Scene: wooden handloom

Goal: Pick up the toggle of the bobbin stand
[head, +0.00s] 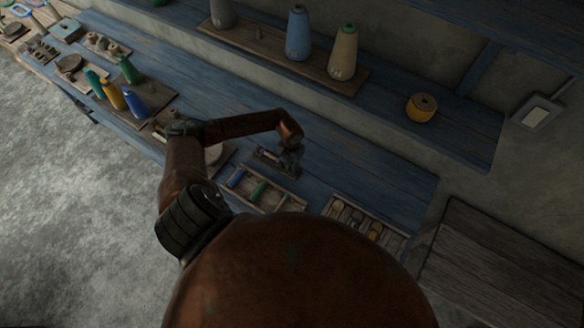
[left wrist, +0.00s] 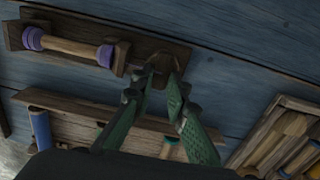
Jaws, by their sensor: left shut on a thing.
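The bobbin stand is a dark wooden piece on the blue bench, carrying a pale bobbin with purple ends (left wrist: 75,46). The bobbin stand (left wrist: 172,49) lies across the top of the left wrist view, and it also shows in the head view (head: 268,161). My left gripper (left wrist: 163,82) has its green fingers closed around the small dark wooden toggle (left wrist: 158,70) at the stand's right end. The fingers partly hide the toggle. In the head view my left gripper (head: 289,161) is small and dark, over the stand. My right gripper is in neither view.
A compartment tray (head: 280,200) with blue and green spools lies nearby, with another tray (head: 398,244) of wooden pieces to its right. Yarn cones, including a blue one (head: 298,34), stand on the raised shelf. Open blue bench lies beyond the stand.

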